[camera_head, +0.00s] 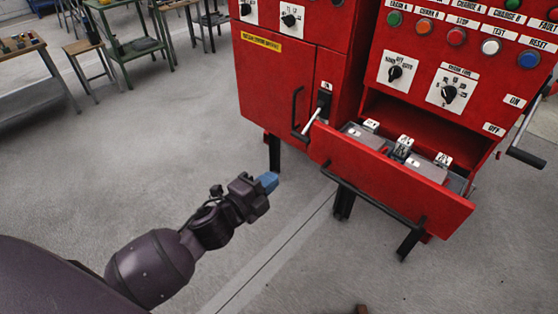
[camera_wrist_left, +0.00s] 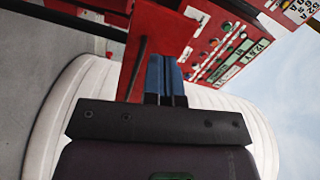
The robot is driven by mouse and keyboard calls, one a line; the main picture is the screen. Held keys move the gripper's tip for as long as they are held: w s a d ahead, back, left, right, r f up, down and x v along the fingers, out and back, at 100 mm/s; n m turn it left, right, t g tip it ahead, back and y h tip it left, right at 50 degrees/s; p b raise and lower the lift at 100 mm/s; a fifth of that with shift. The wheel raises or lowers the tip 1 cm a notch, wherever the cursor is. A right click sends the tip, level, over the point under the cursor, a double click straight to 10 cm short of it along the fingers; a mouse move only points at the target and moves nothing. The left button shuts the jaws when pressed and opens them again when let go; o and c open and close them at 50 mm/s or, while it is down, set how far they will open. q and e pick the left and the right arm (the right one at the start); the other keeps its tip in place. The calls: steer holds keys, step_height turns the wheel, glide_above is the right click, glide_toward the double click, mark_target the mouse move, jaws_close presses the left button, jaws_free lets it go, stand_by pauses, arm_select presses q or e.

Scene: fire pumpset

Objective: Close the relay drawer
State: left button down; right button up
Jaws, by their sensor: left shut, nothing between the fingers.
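The relay drawer (camera_head: 390,182) is a red drawer low in the red cabinet, pulled out, with several grey and white relay parts inside. A dark bar handle (camera_head: 370,203) runs along its front. My left gripper (camera_head: 269,182) has blue fingertips and is to the left of the drawer front, apart from it. In the left wrist view the blue fingers (camera_wrist_left: 166,75) are shut together with nothing between them, and the red cabinet (camera_wrist_left: 165,35) shows beyond. My right gripper is not in view.
The cabinet's upper panel (camera_head: 470,45) carries coloured buttons and rotary switches. A red door with a vertical handle (camera_head: 296,108) is left of the drawer. A crank-like lever (camera_head: 525,155) sticks out at right. Workbenches (camera_head: 125,42) stand far back left. The grey floor around my left arm is clear.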

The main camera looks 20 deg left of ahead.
arm_select(q)
steer(key=s+m, duration=0.1)
steer(key=m, duration=0.1)
steer(key=b, duration=0.2)
glide_toward(312, 146)
steer(key=x, duration=0.6)
steer(key=shift+f, duration=0.1)
steer(key=shift+w+d, duration=0.15)
steer(key=shift+w, duration=0.6)
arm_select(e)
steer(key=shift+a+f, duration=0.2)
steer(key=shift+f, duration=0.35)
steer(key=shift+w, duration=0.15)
